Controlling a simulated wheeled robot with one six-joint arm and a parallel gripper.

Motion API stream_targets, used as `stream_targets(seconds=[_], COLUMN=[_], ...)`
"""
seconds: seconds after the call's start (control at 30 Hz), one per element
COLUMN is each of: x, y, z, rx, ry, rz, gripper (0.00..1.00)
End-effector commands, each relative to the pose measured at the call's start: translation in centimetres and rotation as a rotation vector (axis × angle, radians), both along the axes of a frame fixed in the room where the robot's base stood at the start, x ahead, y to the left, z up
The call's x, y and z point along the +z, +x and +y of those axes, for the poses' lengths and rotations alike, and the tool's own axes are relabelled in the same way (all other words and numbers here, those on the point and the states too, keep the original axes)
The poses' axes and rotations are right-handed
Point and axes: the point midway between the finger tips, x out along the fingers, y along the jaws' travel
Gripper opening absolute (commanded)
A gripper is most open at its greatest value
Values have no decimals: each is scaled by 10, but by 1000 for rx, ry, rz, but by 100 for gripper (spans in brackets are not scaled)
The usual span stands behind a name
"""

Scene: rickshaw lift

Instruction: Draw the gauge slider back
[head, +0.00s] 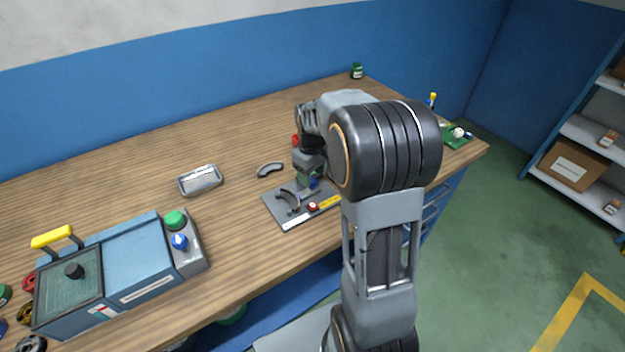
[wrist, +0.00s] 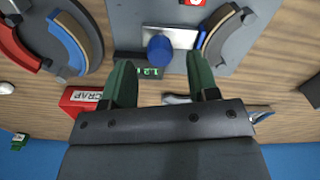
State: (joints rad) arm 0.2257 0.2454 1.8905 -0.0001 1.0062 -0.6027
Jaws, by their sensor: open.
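The gauge is a grey base plate (head: 285,222) on the wooden bench, in front of my arm in the head view. Its blue slider knob (wrist: 160,48) shows in the wrist view on a silver bar (wrist: 182,38), with a green "1.2" readout (wrist: 150,72) beside it. In the head view the knob (head: 314,183) is partly hidden by my gripper (head: 309,172). My gripper (wrist: 159,62) is open. Its two green fingers lie either side of the knob in the wrist view, with gaps; contact is not visible. A curved shoe (wrist: 214,32) sits on the plate beside the bar.
A red scrap box (wrist: 80,99) and a round holder with red and blue shoes (wrist: 55,45) lie close by in the wrist view. A loose curved shoe (head: 270,169), a metal tray (head: 200,180) and a blue machine (head: 130,262) stand left on the bench.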

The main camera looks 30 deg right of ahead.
Motion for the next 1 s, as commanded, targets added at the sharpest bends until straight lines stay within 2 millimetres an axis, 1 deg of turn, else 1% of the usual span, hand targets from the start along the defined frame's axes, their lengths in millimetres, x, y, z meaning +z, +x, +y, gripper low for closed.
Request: stream_targets(seconds=[0.03,0.1,0.23,0.37,0.63,1.0], x=[-7,-14,-22,-26,-26,-26], y=[0,0,0,0,0,0], z=[0,0,0,0,0,0], rx=[0,0,0,0,0,-1], ry=[0,0,1,0,0,0], rz=[2,2,1,0,-1,-1], gripper=[54,54,54,54,54,19])
